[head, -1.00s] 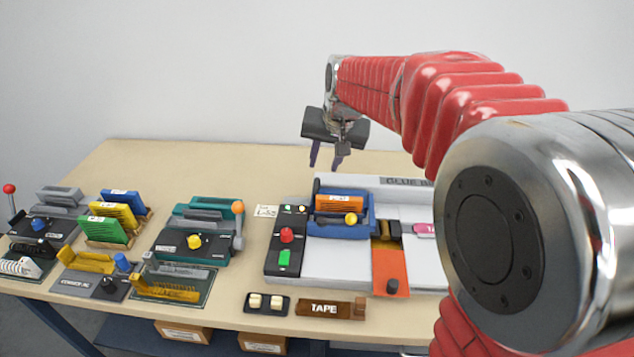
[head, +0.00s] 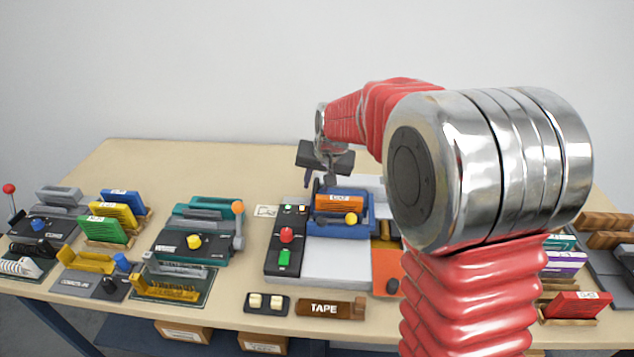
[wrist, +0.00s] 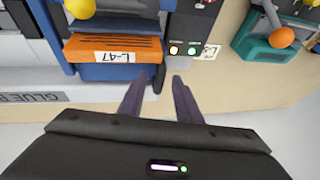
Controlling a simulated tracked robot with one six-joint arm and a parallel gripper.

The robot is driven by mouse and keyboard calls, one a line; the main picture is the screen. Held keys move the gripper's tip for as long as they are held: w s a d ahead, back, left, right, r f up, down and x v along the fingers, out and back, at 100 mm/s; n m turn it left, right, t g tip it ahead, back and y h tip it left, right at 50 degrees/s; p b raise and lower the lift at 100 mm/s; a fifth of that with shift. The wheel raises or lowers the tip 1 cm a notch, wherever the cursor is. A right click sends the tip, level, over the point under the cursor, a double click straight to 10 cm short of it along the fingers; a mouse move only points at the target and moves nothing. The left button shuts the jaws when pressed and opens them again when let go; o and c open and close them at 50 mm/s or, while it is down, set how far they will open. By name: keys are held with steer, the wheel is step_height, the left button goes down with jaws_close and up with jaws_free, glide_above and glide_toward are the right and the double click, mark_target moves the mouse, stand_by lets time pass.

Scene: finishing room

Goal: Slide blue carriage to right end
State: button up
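The blue carriage (head: 356,227) sits at the left part of the white glue machine bed (head: 335,262), holding an orange block (head: 340,203) labelled L-47, with a yellow knob (head: 351,219) in front. My gripper (head: 319,180) is just behind the carriage's left rear side, partly hidden. In the wrist view, the carriage (wrist: 105,72) is at upper left. My gripper (wrist: 160,80) is open there, its two dark fingers apart near the carriage's edge. A dark upright piece shows between the fingertips; I cannot tell if they touch it.
A dark control panel (head: 286,258) with red and green buttons flanks the carriage on the left. My arm hides the bed's right part. A teal machine (head: 190,245) stands farther left. A TAPE block (head: 330,308) lies in front. The table behind the machines is clear.

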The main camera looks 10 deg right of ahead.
steer(key=shift+c, duration=0.3)
jaws_close()
steer(key=shift+a, duration=0.15)
stand_by(0.3)
